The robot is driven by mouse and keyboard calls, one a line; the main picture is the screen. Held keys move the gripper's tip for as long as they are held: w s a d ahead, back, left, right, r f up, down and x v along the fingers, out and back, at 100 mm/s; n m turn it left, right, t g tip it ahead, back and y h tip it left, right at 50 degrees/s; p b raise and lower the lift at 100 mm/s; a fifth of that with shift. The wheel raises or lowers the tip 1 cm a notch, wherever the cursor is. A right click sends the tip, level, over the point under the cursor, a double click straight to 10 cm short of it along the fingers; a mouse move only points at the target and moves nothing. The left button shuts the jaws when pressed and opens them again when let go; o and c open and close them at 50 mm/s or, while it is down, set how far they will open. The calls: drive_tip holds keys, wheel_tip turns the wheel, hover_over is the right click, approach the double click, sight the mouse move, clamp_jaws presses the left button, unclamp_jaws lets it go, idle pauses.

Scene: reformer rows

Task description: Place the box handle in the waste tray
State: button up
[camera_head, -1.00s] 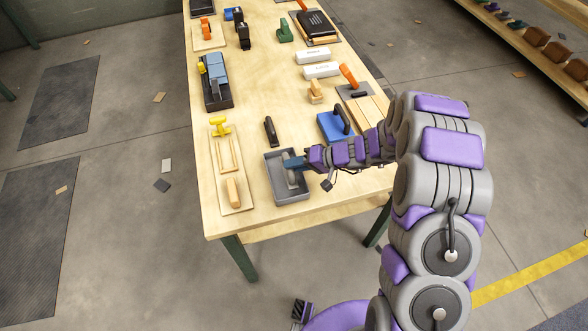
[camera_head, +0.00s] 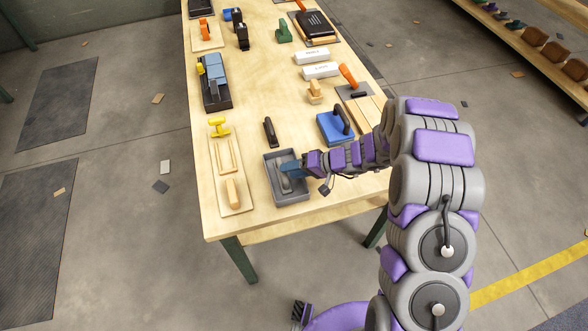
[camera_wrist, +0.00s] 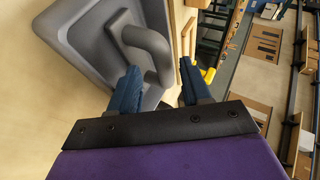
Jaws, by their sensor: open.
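The grey waste tray (camera_head: 294,200) sits at the near end of the wooden table. It also fills the upper left of the wrist view (camera_wrist: 78,32). A grey curved handle (camera_wrist: 148,44), which I take as the box handle, is inside the tray; in the head view it is a small grey shape (camera_head: 284,183). My gripper (camera_head: 286,172) is over the tray. In the wrist view my gripper (camera_wrist: 158,78) has its two blue fingers apart, with part of the handle between or just beyond the tips. Whether a finger touches it I cannot tell.
A board with yellow and wooden pieces (camera_head: 220,190) lies left of the tray. A black handle (camera_head: 270,132) lies behind it. A blue block with a black handle (camera_head: 334,127) stands to the right, close to my arm. Bare table lies in front.

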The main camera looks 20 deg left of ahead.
drive_tip(key=shift+w+d+r, duration=0.1)
drive_tip(key=shift+d+r, duration=0.15)
drive_tip(key=shift+r, duration=0.05)
drive_tip(key=s+p+v, duration=0.1)
drive_tip(key=p+v, duration=0.1)
drive_tip(key=v, duration=0.9)
drive_tip(key=s+d+r+g+h, duration=0.1)
drive_tip(key=s+d+r+h, duration=0.1)
drive_tip(key=s+r, duration=0.55)
drive_tip(key=s+d+r+g+h, duration=0.1)
drive_tip(key=s+d+r+h, duration=0.15)
drive_tip(key=s+r, duration=0.5)
drive_tip(key=s+d+r+m+h, duration=0.2)
drive_tip(key=s+d, duration=0.4)
drive_tip(key=s, duration=0.3)
drive_tip(key=s+d+r+m+t+h, duration=0.1)
drive_tip(key=s+d+r+h, duration=0.2)
drive_tip(key=s+d+h, duration=0.2)
drive_tip(key=s+d, duration=0.2)
drive_tip(key=s, duration=0.2)
drive_tip(key=shift+d+m, duration=0.25)
drive_tip(key=shift+m, duration=0.15)
